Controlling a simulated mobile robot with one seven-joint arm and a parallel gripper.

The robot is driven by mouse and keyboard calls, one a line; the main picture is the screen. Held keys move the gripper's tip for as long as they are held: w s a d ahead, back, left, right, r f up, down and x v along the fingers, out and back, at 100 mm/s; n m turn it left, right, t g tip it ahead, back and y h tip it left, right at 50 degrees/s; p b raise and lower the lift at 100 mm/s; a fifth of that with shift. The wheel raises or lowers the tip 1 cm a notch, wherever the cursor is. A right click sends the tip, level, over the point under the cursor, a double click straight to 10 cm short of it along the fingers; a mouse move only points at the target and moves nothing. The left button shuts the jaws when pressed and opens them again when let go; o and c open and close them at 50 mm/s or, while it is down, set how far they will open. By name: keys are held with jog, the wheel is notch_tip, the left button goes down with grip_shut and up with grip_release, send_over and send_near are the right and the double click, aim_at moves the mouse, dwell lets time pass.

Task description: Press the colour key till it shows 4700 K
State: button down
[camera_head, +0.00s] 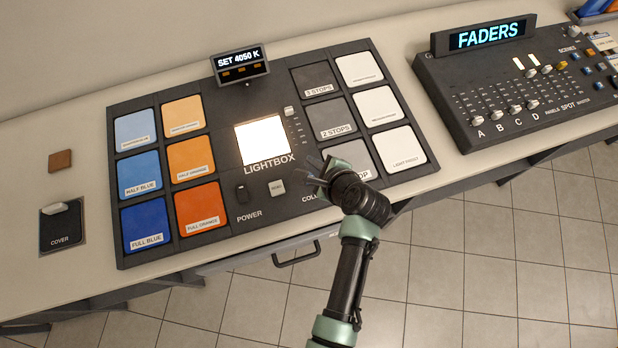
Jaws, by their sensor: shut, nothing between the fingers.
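The lightbox panel (220,215) lies on the counter with a lit white square (262,140) at its middle. Its small display (240,64) reads "SET 4050 K". A label beginning "COL" (310,197) shows at the panel's front edge, the rest of it hidden by my arm. The colour key itself is not clearly visible; my gripper covers the area just above that label.
A dark power switch (242,193) and a pale key (277,188) sit left of my gripper. A slider (290,111) stands beside the lit square. Blue and orange swatches fill the left, grey and white ones the right. A fader desk (520,90) stands far right.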

jog(key=b, duration=0.4)
send_over(312, 175)
jog(key=s, duration=0.2)
jog(key=f, duration=0.4)
jog(key=shift+w+f, duration=0.15)
jog(key=shift+w, duration=0.05)
jog(key=shift+f, duration=0.9)
jog(key=shift+f+b, duration=0.1)
jog(key=shift+b, duration=0.2)
jog(key=shift+f, duration=0.3)
jog(key=shift+f+b, duration=0.3)
jog(key=shift+f, duration=0.1)
dwell(0.9)
jog(key=shift+r+p, duration=0.85)
jog(key=shift+p, duration=0.1)
